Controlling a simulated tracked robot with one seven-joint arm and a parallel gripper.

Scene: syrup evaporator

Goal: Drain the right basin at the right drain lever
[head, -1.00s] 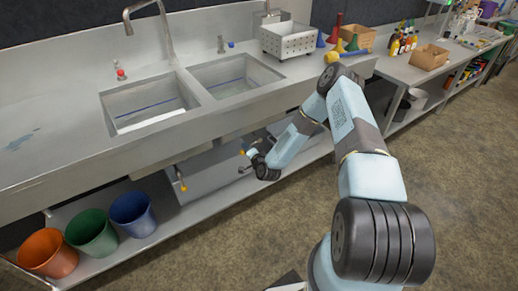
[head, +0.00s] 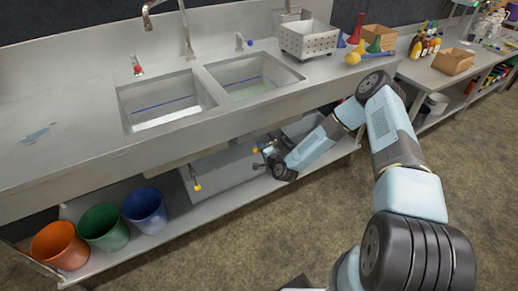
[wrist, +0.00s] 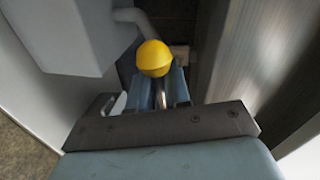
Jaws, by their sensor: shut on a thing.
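The right basin (head: 255,75) is a steel sink with a blue line along its inner wall. Under it, the right drain lever shows its yellow knob (head: 256,150) beside my gripper (head: 268,154). In the wrist view, my gripper (wrist: 160,88) is shut on the lever's metal rod, with the round yellow knob (wrist: 153,58) just beyond the fingertips. My fingers hide part of the rod. The left basin (head: 165,100) also has a blue line. The left lever's yellow knob (head: 197,187) hangs below it, apart from my gripper.
Orange (head: 60,246), green (head: 103,228) and blue (head: 145,209) buckets stand on the lower shelf (head: 215,215) at left. A perforated steel box (head: 309,41) stands on the counter right of the basins. The counter's front edge is above my forearm. The floor in front is clear.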

